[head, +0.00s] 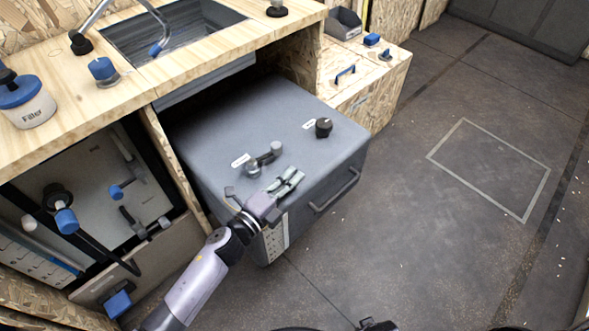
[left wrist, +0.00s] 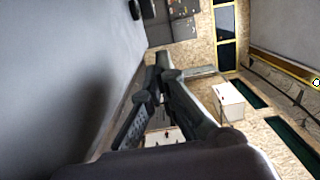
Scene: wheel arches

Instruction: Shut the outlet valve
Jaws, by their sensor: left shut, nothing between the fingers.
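A grey box-shaped tank (head: 225,115) stands pulled partly out from under the wooden counter. On its top is a valve with a grey lever handle (head: 264,158), beside a small white label too small to read. I take this for the outlet valve, but cannot confirm it. A black knob (head: 323,127) with another label sits further right on the same top. My left gripper (head: 291,180) is shut and empty, just in front of the lever near the tank's front edge; contact cannot be told. Its dark fingers also show in the left wrist view (left wrist: 163,75).
The counter (head: 205,55) overhangs the tank's back; a sink (head: 170,40) is set in it. A bar handle (head: 335,190) sticks out of the tank's front. An open bay with pipes and blue-handled valves (head: 66,220) lies left. The floor (head: 420,240) right is clear.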

